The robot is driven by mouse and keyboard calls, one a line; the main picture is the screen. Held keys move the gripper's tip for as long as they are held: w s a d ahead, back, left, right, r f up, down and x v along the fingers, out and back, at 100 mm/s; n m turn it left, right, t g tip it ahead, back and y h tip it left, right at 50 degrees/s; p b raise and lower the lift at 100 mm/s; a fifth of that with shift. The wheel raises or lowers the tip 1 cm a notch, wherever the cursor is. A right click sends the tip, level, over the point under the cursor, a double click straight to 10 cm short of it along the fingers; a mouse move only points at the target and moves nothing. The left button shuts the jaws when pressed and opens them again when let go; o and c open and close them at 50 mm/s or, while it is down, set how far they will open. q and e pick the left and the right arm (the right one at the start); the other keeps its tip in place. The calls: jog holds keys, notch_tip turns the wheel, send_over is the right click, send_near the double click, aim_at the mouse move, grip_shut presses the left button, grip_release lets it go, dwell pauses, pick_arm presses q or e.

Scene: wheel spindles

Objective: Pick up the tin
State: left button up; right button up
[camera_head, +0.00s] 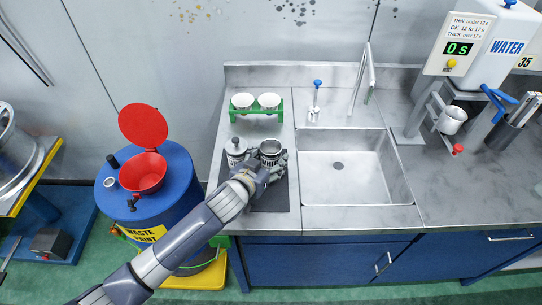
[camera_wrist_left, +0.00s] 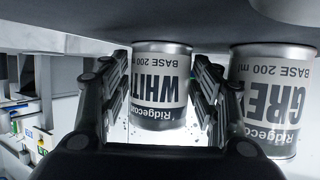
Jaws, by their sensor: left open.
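The tin labelled WHITE (camera_head: 270,149) stands upright on a dark mat (camera_head: 268,199) on the steel counter left of the sink. In the left wrist view the same tin (camera_wrist_left: 160,88) appears upside down, between the two fingers. My left gripper (camera_head: 269,164) is open, with one finger on each side of this tin; I cannot tell whether they touch it. A second tin, labelled GREY in the left wrist view (camera_wrist_left: 272,95), stands beside it, outside the fingers; it also shows in the head view (camera_head: 235,147). My right gripper is out of view.
A green rack (camera_head: 257,114) with two white cups stands behind the tins. The sink (camera_head: 342,190) is to the right, with a blue-topped dispenser (camera_head: 315,101) behind. A blue waste-paint drum (camera_head: 177,179) with a red funnel stands left of the counter.

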pick_arm(q)
jog(key=c, duration=0.9)
notch_tip(320, 180, up, 10)
jog(key=shift+r+b, duration=0.1)
jog(key=shift+b, duration=0.3)
